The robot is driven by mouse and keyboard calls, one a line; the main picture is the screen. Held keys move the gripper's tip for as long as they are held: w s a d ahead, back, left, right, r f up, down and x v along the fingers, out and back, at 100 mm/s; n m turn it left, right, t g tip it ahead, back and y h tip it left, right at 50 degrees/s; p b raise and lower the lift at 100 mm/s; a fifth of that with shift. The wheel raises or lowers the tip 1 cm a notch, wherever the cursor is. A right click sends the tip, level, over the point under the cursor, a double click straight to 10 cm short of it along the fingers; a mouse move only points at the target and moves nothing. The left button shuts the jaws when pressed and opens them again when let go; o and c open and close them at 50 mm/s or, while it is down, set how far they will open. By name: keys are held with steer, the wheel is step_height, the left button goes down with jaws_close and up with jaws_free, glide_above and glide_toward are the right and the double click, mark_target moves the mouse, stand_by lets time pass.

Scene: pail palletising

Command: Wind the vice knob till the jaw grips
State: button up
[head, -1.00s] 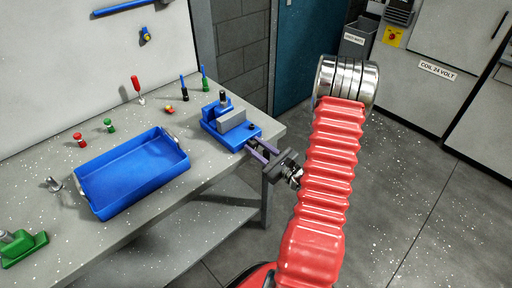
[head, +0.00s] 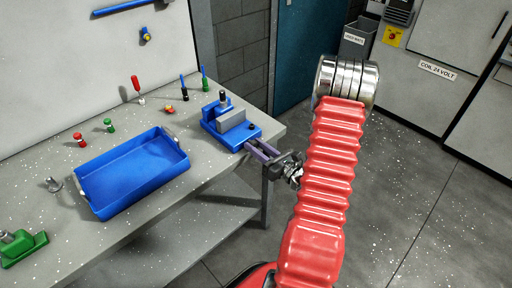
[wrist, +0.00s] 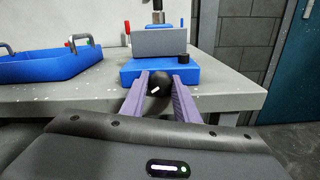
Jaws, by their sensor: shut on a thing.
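The blue vice (head: 214,125) stands at the right end of the workbench, with a grey jaw block (head: 232,120) on it. In the wrist view the jaw's flat grey face (wrist: 160,41) stands upright above the blue base (wrist: 135,72). The round black knob (wrist: 158,81) with a white mark is on the vice's near side. My gripper (head: 253,148) reaches it from the bench edge, and its purple fingers lie either side of the knob, shut on it. A post with a dark top (head: 223,97) rises behind the jaw; the gap there is hidden.
A blue tray (head: 135,193) lies to the left on the bench (head: 195,188). Screwdrivers (head: 184,89) and small red and green pieces stand behind it. A green-based item (head: 18,247) sits at the near left. Open floor lies right of the bench.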

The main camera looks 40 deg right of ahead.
stand_by(0.3)
steer(key=o, duration=1)
steer(key=shift+o, duration=0.2)
steer(key=s, duration=1.3)
steer(key=shift+s+d, duration=0.2)
steer(key=shift+s, duration=0.2)
steer(key=shift+o, duration=0.2)
